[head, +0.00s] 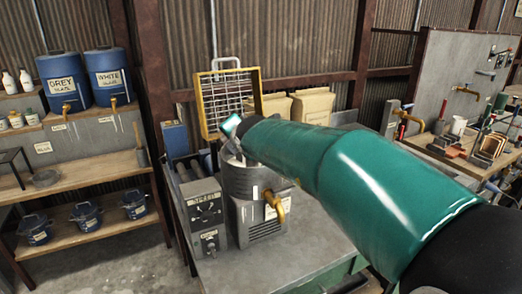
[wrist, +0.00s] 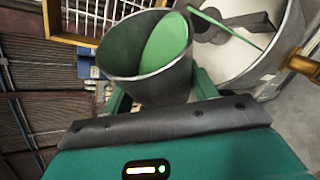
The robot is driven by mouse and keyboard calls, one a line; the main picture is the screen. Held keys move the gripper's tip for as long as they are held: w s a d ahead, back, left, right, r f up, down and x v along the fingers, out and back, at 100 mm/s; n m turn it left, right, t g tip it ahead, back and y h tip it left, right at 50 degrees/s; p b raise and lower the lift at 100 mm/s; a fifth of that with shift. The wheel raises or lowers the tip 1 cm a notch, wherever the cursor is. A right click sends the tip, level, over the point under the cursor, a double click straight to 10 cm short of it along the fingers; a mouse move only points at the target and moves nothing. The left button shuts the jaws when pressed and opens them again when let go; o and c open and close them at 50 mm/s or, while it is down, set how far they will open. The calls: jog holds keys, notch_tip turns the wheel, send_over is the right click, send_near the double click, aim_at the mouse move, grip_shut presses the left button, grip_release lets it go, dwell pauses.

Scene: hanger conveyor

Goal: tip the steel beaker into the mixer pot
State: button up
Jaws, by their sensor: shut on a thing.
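The steel beaker (wrist: 122,72) is between the two green fingers of my gripper (wrist: 162,94) in the wrist view, and the gripper is shut on it. The beaker is tilted and holds bright green liquid. The mixer pot (wrist: 284,62) is beside it at upper right, open, with a dark paddle inside. A thin green streak runs from near the beaker's rim across the pot's opening. In the head view the mixer pot (head: 243,184) stands on the bench under the end of my arm. My arm hides most of the beaker and gripper there.
A brass tap (head: 274,205) sticks out of the mixer's front, beside a control box (head: 208,212). A yellow-framed wire rack (head: 228,98) stands close behind the pot. Blue drums (head: 67,82) are on the left shelf. The grey bench top (head: 310,240) is clear at front right.

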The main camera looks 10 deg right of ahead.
jog(key=shift+a, duration=0.1)
dwell(0.3)
jog(key=shift+m, duration=0.3)
dwell(0.5)
jog(key=shift+d+f+y, duration=0.15)
jog(key=shift+d+y, duration=0.05)
jog(key=shift+y, duration=0.1)
jog(key=shift+a+m, duration=0.1)
jog(key=shift+m, duration=0.2)
dwell(0.5)
jog(key=shift+g+y, duration=0.3)
jog(key=shift+m, duration=0.3)
